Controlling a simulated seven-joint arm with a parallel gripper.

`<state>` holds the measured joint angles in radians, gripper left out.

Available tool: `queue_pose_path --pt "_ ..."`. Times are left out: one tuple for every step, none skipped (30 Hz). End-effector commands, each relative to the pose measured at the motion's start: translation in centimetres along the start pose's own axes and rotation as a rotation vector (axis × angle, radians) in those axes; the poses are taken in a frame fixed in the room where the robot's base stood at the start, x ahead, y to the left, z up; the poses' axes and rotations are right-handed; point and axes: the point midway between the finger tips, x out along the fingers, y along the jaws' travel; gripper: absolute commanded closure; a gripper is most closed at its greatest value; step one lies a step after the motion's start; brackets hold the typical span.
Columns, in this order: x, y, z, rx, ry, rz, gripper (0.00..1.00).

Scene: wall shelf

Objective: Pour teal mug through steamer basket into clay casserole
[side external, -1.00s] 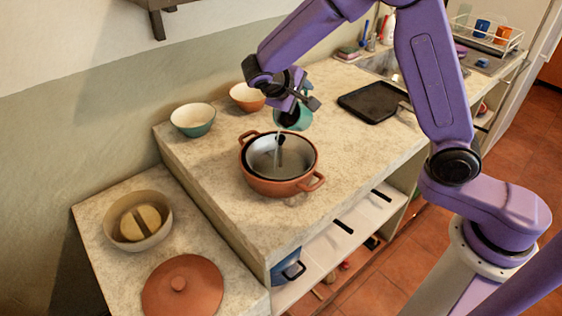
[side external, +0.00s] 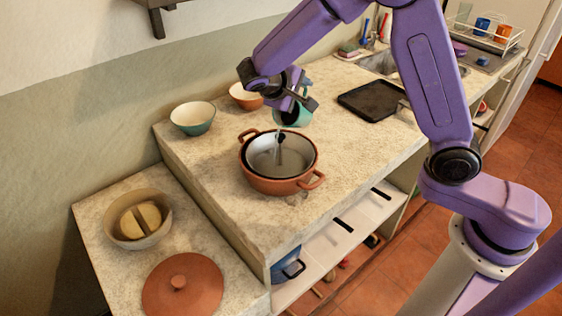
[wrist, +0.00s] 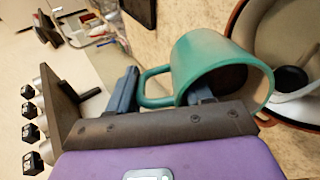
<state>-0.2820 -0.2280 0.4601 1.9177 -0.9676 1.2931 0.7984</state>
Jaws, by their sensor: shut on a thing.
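The teal mug (side external: 301,117) is tilted on its side above the back edge of the clay casserole (side external: 274,187). My gripper (side external: 303,101) is shut on the mug. In the wrist view, my gripper (wrist: 160,95) holds the mug (wrist: 212,62) by its handle side, its mouth facing right toward the casserole. The steamer basket (side external: 264,158) sits inside the casserole, grey inside with a dark rim. Its upright post with a black knob stands below the mug; the knob (wrist: 290,79) also shows in the wrist view. I cannot tell whether liquid is flowing.
A teal bowl (side external: 193,119) and an orange bowl (side external: 245,96) stand behind, left of the mug. A black tray (side external: 371,99) lies to the right. A clay lid (side external: 183,285) and a beige bowl (side external: 138,218) are on the lower counter. The counter right of the casserole is clear.

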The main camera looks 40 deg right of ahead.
Motion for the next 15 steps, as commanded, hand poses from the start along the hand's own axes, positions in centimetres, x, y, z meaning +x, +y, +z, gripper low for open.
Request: queue_pose_path --pt "-0.07 0.03 -0.03 0.0 0.001 0.004 1.0" --pt "-0.09 0.04 -0.03 0.0 0.001 0.006 1.0" --pt "-0.12 0.05 -0.03 0.0 0.001 0.009 1.0" --pt "-0.14 0.05 -0.03 0.0 0.001 0.011 1.0" --pt "-0.15 0.06 -0.03 0.0 0.001 0.013 1.0" --pt "-0.17 0.06 -0.04 0.001 0.001 0.015 1.0" --pt "-0.2 0.07 -0.04 0.0 0.002 0.018 1.0" --pt "-0.23 0.07 -0.04 0.001 0.002 0.02 1.0" --pt "-0.28 0.07 -0.04 0.001 0.002 0.026 1.0" --pt "-0.32 0.08 -0.04 0.001 0.002 0.03 1.0" --pt "-0.37 0.09 -0.04 0.001 0.002 0.035 1.0" --pt "-0.44 0.12 -0.03 0.001 0.002 0.043 1.0" --pt "-0.47 0.14 -0.03 0.001 0.001 0.048 1.0" --pt "-0.51 0.17 -0.03 0.001 0.001 0.054 1.0" --pt "-0.57 0.19 -0.04 0.001 0.002 0.061 1.0"
